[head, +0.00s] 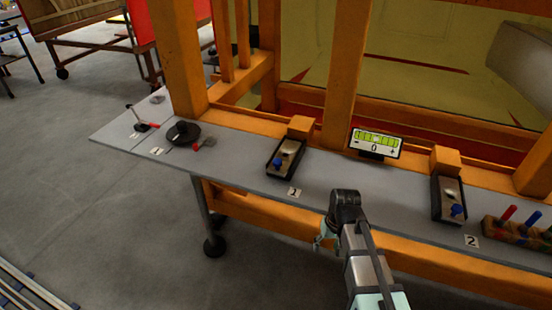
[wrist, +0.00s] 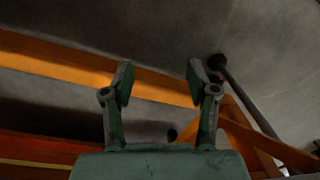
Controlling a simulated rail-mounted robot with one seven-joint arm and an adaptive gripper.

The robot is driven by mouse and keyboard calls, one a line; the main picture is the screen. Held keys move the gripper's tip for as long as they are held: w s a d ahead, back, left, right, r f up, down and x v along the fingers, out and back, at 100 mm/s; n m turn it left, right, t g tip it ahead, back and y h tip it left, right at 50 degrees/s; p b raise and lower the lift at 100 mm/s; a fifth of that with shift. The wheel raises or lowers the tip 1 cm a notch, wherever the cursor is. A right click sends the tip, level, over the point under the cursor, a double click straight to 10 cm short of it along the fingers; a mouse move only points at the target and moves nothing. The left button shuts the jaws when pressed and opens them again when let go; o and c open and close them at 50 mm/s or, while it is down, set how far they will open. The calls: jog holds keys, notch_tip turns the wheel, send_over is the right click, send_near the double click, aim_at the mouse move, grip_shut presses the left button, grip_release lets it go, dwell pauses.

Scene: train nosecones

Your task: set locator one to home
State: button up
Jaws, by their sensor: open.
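A black locator box (head: 287,155) with a blue knob (head: 275,163) and a silver rod sits on the grey ledge. A label "1" (head: 294,191) is in front of it, and the blue knob is toward the box's near end. My gripper (head: 324,238) is beyond the ledge's front edge, right of and nearer than this box, and apart from it. In the wrist view my gripper (wrist: 160,80) has its two fingers spread with nothing between them. The locator is not visible in the wrist view.
A second box (head: 449,199) with a blue knob stands by label "2" (head: 471,241). A display (head: 375,143) reads 0 between the boxes. A block with coloured pegs (head: 517,228) is at the right. Levers (head: 140,125) and a black round part (head: 183,132) are at left. Orange posts (head: 345,75) rise behind.

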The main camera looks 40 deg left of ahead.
jog(key=a+r+n+t+y+p, duration=0.1)
jog(key=a+r+n, duration=0.1)
jog(key=a+r, duration=0.95)
notch_tip(320, 180, up, 23)
jog(key=n+t+y, duration=0.2)
send_over(278, 161)
jog(key=s+d, duration=0.4)
jog(key=d, duration=0.2)
jog(key=p+x, duration=0.1)
jog(key=x, duration=0.4)
jog(key=p+x, duration=0.1)
jog(key=x, duration=0.5)
jog(key=p+x, duration=0.1)
jog(key=x, duration=0.5)
jog(key=shift+w+p, duration=0.25)
jog(key=shift+p, duration=0.1)
grip_shut()
